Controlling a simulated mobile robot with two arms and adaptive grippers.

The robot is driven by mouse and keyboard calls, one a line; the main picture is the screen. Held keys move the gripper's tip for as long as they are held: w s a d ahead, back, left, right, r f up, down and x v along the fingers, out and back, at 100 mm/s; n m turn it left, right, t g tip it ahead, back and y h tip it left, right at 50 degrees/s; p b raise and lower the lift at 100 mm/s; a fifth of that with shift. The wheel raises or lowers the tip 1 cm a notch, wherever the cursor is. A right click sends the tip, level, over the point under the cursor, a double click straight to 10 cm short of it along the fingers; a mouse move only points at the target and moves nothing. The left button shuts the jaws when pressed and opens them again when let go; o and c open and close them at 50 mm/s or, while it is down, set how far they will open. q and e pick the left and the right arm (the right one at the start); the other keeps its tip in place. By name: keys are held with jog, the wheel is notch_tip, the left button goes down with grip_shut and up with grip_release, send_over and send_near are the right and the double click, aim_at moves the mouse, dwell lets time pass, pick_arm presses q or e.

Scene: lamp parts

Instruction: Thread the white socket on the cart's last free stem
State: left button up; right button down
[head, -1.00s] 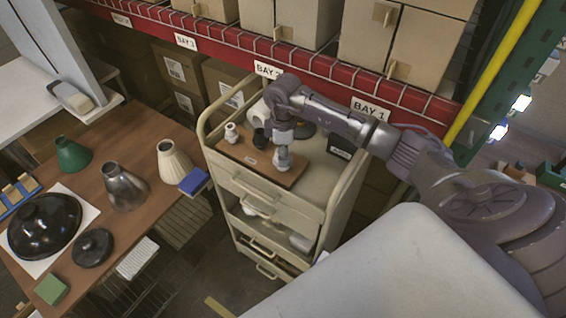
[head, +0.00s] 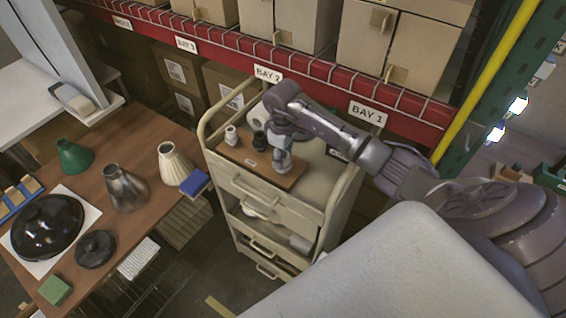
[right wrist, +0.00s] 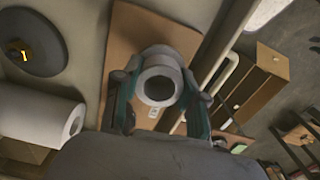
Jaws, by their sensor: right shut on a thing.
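My right gripper (head: 281,158) is shut on a white socket (right wrist: 158,78) over the right end of the brown board (head: 262,168) on the cart (head: 243,186). In the right wrist view the fingers of the gripper (right wrist: 160,98) flank the socket, and its round dark opening faces the camera. The socket looks upright and low at the board. The stem under it is hidden, so I cannot tell how far it is seated. Another white socket (head: 231,136) and a black socket (head: 260,141) stand on the board's left part. My left gripper is not in view.
Shelving with a red beam (head: 320,87) stands behind the cart. The table at left holds shades (head: 126,188) and a black dome (head: 47,226).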

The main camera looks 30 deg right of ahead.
jog(key=shift+s+a+f+m, duration=0.15)
jog(key=shift+a+f+m, duration=0.2)
jog(key=shift+m, duration=0.65)
jog(key=shift+d+m, duration=0.2)
jog(key=shift+m, duration=0.1)
jog(key=c, duration=0.8)
grip_release()
jog(key=shift+o, duration=0.3)
jog(key=shift+d+r, duration=0.1)
jog(key=shift+d, duration=0.05)
